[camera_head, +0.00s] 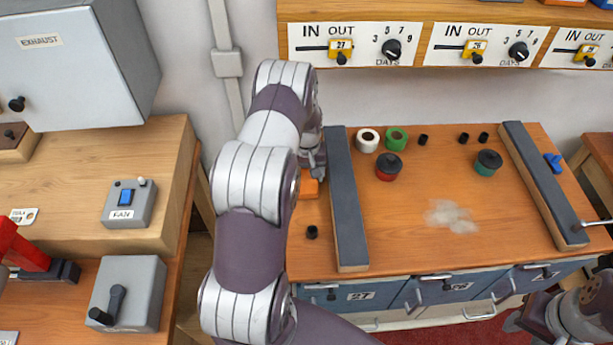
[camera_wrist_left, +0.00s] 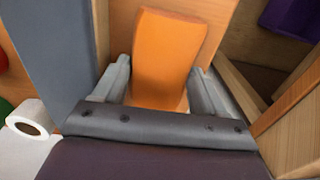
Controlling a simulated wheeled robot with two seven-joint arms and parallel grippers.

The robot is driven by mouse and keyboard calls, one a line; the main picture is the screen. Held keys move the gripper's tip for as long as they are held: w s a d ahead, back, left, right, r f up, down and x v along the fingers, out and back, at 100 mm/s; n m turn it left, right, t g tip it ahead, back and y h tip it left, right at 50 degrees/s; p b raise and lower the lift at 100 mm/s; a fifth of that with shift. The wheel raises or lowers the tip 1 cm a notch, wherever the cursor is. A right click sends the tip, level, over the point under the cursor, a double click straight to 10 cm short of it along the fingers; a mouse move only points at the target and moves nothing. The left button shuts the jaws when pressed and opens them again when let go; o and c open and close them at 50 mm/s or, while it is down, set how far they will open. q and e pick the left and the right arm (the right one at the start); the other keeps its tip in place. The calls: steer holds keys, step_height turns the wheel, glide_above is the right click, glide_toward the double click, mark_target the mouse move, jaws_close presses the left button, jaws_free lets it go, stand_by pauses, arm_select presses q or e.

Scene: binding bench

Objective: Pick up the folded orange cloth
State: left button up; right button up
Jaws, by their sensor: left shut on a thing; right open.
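The folded orange cloth (camera_head: 307,188) shows in the head view as a small orange patch at the bench's left end, left of a long dark bar. My arm hides much of it. In the left wrist view the cloth (camera_wrist_left: 168,50) is an orange block between the two fingers of my left gripper (camera_wrist_left: 162,88). My left gripper (camera_head: 316,172) is shut on it; whether the cloth touches the bench is hard to tell. My right gripper (camera_head: 526,320) is open and empty at the lower right, in front of the drawers, partly cut off by the picture edge.
The long dark-topped bar (camera_head: 346,205) stands close right of the cloth; another bar (camera_head: 543,180) is at the right. White tape (camera_head: 368,140), green tape (camera_head: 396,139), a red-banded pot (camera_head: 388,166) and a teal pot (camera_head: 487,162) stand behind. A pale patch (camera_head: 450,216) lies mid-bench.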

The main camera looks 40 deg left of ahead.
arm_select(q)
steer(key=r, duration=0.1)
steer(key=r+b, duration=0.1)
steer(key=d+r, duration=0.1)
steer(key=r, duration=0.1)
steer(key=shift+w+b, duration=0.25)
steer(key=shift+b, duration=0.05)
steer(key=w+d+r, duration=0.1)
steer(key=d+r, duration=0.1)
steer(key=d, duration=0.1)
steer(key=w+d+r+b, duration=0.1)
steer(key=w+d+r, duration=0.1)
steer(key=d, duration=0.1)
steer(key=w+d+r+b, duration=0.1)
steer(key=d+r, duration=0.1)
steer(key=d, duration=0.1)
steer(key=shift+w, duration=0.2)
steer(key=shift+w+d+r, duration=0.1)
steer(key=shift+d+r, duration=0.2)
steer(key=shift+r, duration=0.05)
